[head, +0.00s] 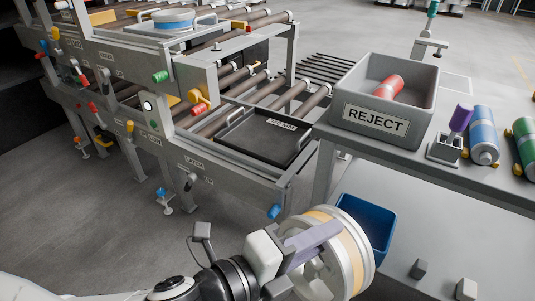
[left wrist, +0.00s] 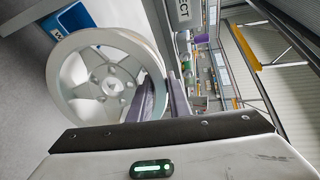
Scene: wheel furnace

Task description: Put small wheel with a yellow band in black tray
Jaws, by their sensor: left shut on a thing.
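My left gripper (head: 305,248) is shut on the small wheel with a yellow band (head: 350,247). The wheel is silver with a pale yellow band around its rim, held on edge in the air at the bottom middle of the head view. In the left wrist view the wheel (left wrist: 107,80) shows its spoked face, with the purple-grey fingers (left wrist: 160,98) at its right rim. The black tray (head: 258,139) lies on the lower roller conveyor, up and left of the wheel and apart from it. It looks empty. My right gripper is out of view.
A grey REJECT bin (head: 378,113) with a red cylinder stands on the grey table (head: 470,185) at right, beside blue and green cylinders (head: 483,135). A blue bin (head: 368,222) is behind the wheel. A blue-banded wheel (head: 173,20) sits on the upper conveyor. Open floor lies at left.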

